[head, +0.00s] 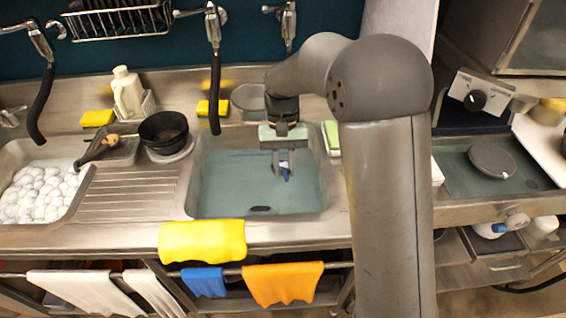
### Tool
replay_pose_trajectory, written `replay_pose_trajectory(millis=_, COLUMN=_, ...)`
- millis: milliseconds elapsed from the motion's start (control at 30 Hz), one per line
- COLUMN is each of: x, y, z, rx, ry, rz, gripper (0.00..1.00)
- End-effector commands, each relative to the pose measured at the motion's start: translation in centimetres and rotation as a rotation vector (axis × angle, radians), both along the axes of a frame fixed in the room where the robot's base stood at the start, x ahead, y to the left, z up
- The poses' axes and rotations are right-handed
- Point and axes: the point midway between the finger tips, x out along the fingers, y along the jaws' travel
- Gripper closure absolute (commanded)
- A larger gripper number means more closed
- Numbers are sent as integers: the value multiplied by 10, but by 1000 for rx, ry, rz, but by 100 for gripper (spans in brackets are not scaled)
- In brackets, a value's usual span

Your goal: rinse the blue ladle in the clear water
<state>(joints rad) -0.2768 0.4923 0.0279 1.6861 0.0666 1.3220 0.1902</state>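The water-filled sink (228,192) is in the middle of the head view. Its water looks clear and blue-green, with a dark drain at the front. My gripper (284,168) points down over the right half of this sink, close to the water. The rest of the ladle cannot be made out. The fingers are small in the picture, so whether they are closed on the blue piece is unclear.
A foam-filled sink (78,201) lies left, beyond the ribbed drainboard (130,195). A black bowl (163,130), white bottle (127,92) and yellow sponges stand behind. Black faucet hoses hang above. A yellow cloth (203,241) lies over the front edge. My arm hides the counter right of the sink.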

Motion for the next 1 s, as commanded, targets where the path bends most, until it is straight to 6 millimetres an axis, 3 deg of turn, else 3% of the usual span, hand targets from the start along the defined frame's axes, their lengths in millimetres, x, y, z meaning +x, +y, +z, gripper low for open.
replay_pose_trajectory(millis=100, x=0, y=0, z=-20, rx=0, ry=0, rz=0, gripper=100)
replay_pose_trajectory(millis=1000, x=0, y=0, z=-120, rx=0, ry=0, rz=0, gripper=100)
